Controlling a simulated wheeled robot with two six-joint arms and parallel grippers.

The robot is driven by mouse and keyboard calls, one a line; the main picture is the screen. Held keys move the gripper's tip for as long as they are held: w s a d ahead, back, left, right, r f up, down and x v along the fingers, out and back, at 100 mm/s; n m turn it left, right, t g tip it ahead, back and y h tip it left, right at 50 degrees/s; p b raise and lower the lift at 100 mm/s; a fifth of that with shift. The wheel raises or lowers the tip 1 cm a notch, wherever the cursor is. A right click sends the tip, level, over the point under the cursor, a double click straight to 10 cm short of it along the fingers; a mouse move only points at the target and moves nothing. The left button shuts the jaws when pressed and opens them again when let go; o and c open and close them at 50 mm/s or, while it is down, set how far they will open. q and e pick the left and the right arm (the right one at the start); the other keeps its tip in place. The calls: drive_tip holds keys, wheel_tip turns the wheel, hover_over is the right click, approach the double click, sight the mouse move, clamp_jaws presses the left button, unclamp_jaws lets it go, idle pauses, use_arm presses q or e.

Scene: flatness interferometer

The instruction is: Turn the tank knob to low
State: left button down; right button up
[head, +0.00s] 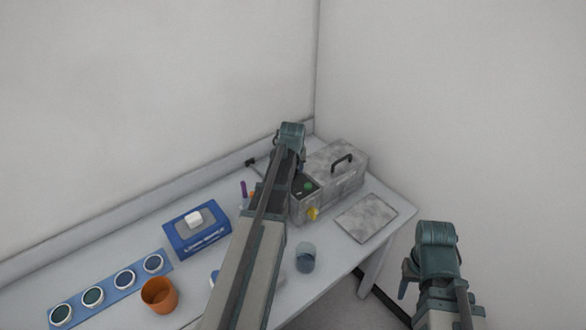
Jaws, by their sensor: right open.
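The tank (345,176) is a mottled grey box with a black handle on its lid, at the back right of the table. Its dark end panel (299,183) carries a small green round part (308,186), perhaps the knob; its setting is too small to read. A yellow part (313,214) sticks out low on the tank's front. My left arm reaches up across the table and covers the tank's left side; its gripper is hidden. My right gripper (408,277) is open and empty, off the table's right side, apart from the tank, and only partly visible.
A grey plate (366,217) lies right of the tank. A blue box (196,231), an orange cup (159,295) and a blue strip with several round discs (108,290) are left. White walls close the back and right.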

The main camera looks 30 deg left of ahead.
idle(0.3)
use_arm(q)
drive_tip(key=shift+c, duration=1.6)
unclamp_jaws()
drive_tip(key=shift+r, duration=0.1)
drive_tip(key=p+v, duration=1.2)
drive_tip(key=v, duration=0.1)
drive_tip(key=shift+r+p, duration=0.3)
drive_tip(key=shift+p, duration=0.05)
drive_tip(key=shift+s+d, duration=0.1)
drive_tip(key=s+d+f+m+g+b, duration=0.1)
drive_tip(key=s+d+f+m+b, duration=0.2)
drive_tip(key=d, duration=0.4)
drive_tip(key=s+d+f+h+b, duration=0.1)
drive_tip(key=d+f+b, duration=0.25)
drive_tip(key=d, duration=0.35)
drive_tip(key=s+d+f+m+g+b, duration=0.1)
drive_tip(key=s+d+f+m+b, duration=0.1)
drive_tip(key=d+f+b, duration=0.3)
drive_tip(key=s+d+f+m+g+b, duration=0.2)
drive_tip(key=s+d+f+m+b, duration=0.2)
drive_tip(key=s+d, duration=0.7)
drive_tip(key=d+f, duration=0.1)
drive_tip(key=d, duration=0.1)
drive_tip(key=shift+s+d+f+m, duration=0.3)
drive_tip(key=shift+d, duration=0.05)
